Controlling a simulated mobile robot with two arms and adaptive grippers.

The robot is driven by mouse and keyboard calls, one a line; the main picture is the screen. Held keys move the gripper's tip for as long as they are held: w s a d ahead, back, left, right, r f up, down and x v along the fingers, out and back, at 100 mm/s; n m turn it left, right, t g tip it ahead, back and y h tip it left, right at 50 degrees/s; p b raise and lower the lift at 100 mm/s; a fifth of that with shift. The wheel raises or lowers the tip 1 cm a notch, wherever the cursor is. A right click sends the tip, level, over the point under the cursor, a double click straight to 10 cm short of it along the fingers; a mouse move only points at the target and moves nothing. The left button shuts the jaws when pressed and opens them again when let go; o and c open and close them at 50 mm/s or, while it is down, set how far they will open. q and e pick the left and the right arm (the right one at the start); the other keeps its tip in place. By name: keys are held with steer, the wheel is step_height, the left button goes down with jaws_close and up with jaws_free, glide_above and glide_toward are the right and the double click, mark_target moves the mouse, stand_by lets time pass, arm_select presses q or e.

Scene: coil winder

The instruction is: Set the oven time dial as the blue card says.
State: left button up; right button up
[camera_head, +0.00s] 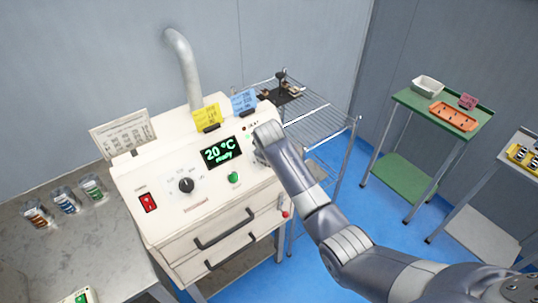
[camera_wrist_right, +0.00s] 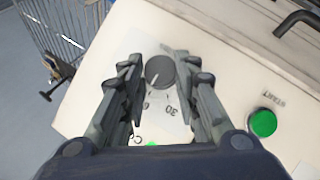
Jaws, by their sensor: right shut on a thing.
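The white oven (camera_head: 150,200) stands at the left in the head view, its display (camera_head: 221,152) reading 20 °C and a small word below. The blue card (camera_head: 244,101) stands in a clip on the oven top; its print is too small to read surely. My right gripper (camera_head: 266,138) is at the upper right of the oven's front, hiding the dial there. In the right wrist view, the dark round time dial (camera_wrist_right: 160,72) lies between the fingertips of my right gripper (camera_wrist_right: 158,66), which is shut on it. A pale pointer mark and printed numbers, including 30, show. My left gripper is out of view.
A yellow card (camera_head: 207,116) stands beside the blue one. Another black dial (camera_head: 186,185), a red switch (camera_head: 148,202) and a green button (camera_head: 234,177) are on the panel; the green button also shows in the wrist view (camera_wrist_right: 263,122). A wire rack (camera_head: 320,127) stands right of the oven.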

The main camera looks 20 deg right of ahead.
steer(key=o, duration=1.1)
steer(key=shift+f, duration=0.1)
steer(key=v, duration=1.2)
